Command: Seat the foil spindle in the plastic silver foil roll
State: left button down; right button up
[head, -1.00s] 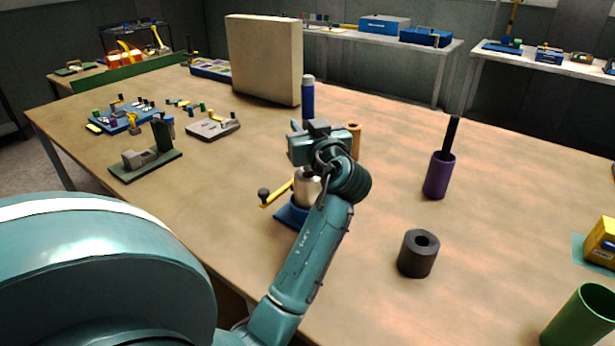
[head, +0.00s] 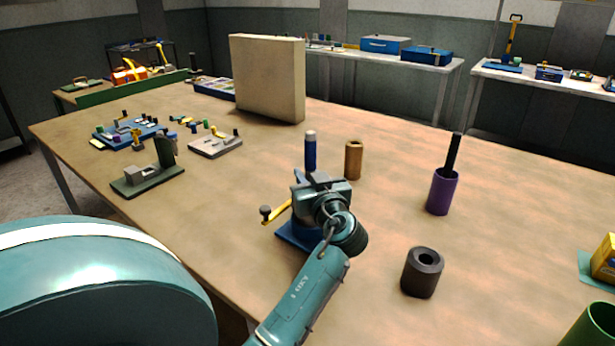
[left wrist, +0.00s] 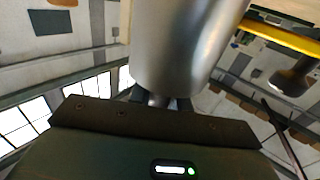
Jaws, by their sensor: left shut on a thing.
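My left gripper (head: 316,196) is low over a blue base (head: 296,236) with a yellow crank arm (head: 277,211), mid-table. In the left wrist view the gripper (left wrist: 156,98) is shut on a narrow stem, which looks like the foil spindle (left wrist: 157,98). A large silver cylinder, seemingly the plastic silver foil roll (left wrist: 190,42), continues from the stem away from the fingers. Its far end is out of frame. In the head view my gripper and wrist hide the roll and spindle, so how deep the spindle sits cannot be told. My right gripper does not show.
A blue cylinder (head: 311,155) and a brown hollow roll (head: 353,160) stand just behind. A purple roll with a black rod (head: 442,190) and a dark hollow roll (head: 422,272) stand to the right. A beige block (head: 268,80) rises at the back.

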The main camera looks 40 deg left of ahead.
pick_arm(q)
jog(key=shift+f+b, duration=0.35)
jog(key=c, duration=1.3)
grip_release()
jog(key=shift+r, duration=0.15)
